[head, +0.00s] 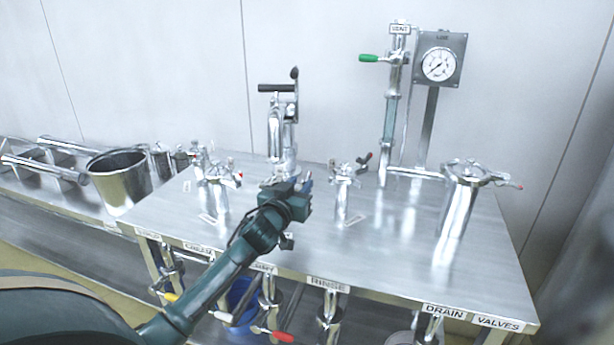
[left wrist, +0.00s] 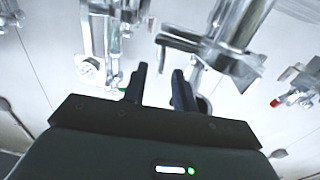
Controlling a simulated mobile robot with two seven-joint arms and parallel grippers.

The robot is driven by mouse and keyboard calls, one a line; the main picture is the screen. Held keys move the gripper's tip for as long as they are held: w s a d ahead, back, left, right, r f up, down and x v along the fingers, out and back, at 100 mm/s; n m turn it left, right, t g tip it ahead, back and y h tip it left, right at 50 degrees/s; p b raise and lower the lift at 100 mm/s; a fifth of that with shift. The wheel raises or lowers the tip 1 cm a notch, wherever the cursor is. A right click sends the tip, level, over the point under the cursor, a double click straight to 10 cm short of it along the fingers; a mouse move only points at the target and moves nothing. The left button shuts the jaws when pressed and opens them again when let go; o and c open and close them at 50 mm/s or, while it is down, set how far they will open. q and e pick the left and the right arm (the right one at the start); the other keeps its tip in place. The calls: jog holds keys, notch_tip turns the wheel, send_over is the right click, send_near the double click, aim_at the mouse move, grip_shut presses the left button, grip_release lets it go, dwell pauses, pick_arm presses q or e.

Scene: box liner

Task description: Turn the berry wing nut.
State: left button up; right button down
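My left gripper (head: 307,186) is over the middle of the steel table, beside the central pipe fitting (head: 284,150). In the left wrist view its two dark fingers (left wrist: 160,84) stand apart with nothing visible between them. Small clamped pipe stubs stand on the table: one on the left (head: 217,190) and one right of the gripper (head: 343,188), which has a dark wing-like part (head: 365,160) beside it. No readable label says berry, so I cannot tell which wing nut it is. The lower central fitting is partly hidden by my gripper.
A pressure gauge (head: 438,65) and a pipe with a green handle (head: 369,58) stand at the back. A capped steel cylinder (head: 457,205) is at the right, a steel pot (head: 119,180) at the left. Red-handled and yellow-handled valves hang under the front edge. The table's front right is clear.

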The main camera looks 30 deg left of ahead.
aim_at(307, 174)
pick_arm(q)
jog(key=shift+w+a, duration=0.2)
jog(key=shift+w, duration=1.05)
jog(key=shift+w+a, duration=0.2)
jog(key=shift+w, duration=1.05)
jog(key=shift+c, duration=0.2)
grip_shut()
